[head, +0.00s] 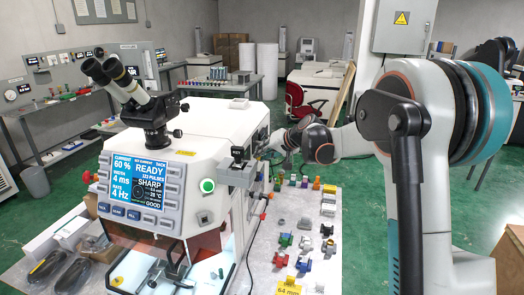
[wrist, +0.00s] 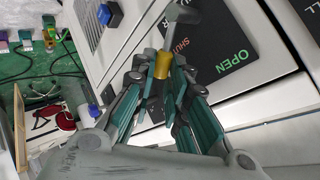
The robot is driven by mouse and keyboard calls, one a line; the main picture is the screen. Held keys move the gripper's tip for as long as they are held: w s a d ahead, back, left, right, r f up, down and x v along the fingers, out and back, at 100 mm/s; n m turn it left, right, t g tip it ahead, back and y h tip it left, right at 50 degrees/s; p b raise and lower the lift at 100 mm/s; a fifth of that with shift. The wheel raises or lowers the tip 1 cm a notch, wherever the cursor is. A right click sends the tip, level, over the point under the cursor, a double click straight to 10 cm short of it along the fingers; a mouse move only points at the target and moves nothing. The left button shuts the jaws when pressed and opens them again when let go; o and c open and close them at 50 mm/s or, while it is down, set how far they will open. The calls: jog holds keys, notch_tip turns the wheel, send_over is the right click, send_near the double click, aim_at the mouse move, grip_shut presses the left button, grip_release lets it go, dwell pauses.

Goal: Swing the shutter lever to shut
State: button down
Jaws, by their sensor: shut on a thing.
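The shutter lever (wrist: 173,38) shows in the wrist view as a grey metal arm with a brass-coloured collar. It crosses a black label plate (wrist: 215,30) marked SHUT in red and OPEN in green. The lever passes just left of the word SHUT in this view; OPEN is further right and in clear sight. My gripper (wrist: 163,75) has teal-lined fingers closed around the lever at the collar. The fingers hide the lever's lower end. In the head view my gripper (head: 278,142) is at the right side of the white machine (head: 205,140), and the lever cannot be made out.
The machine carries a lit screen (head: 138,181) and a binocular eyepiece (head: 112,72). A table (head: 328,232) with several small coloured parts stands below my arm. In the wrist view a blue knob (wrist: 109,14) sits on the panel left of the lever. A red chair (head: 299,100) stands behind.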

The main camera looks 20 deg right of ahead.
jog(key=shift+w+d+f+m+g+y, duration=0.3)
jog(key=shift+f+m+g, duration=0.25)
jog(key=shift+g, duration=0.25)
jog(key=shift+w+d+f+m+g+y, duration=0.15)
jog(key=shift+w+f+m+g+y, duration=0.3)
jog(key=shift+g, duration=0.35)
jog(key=c, duration=1.6)
grip_release()
jog(key=shift+f, duration=0.1)
jog(key=shift+o, duration=0.2)
jog(key=v, duration=1.2)
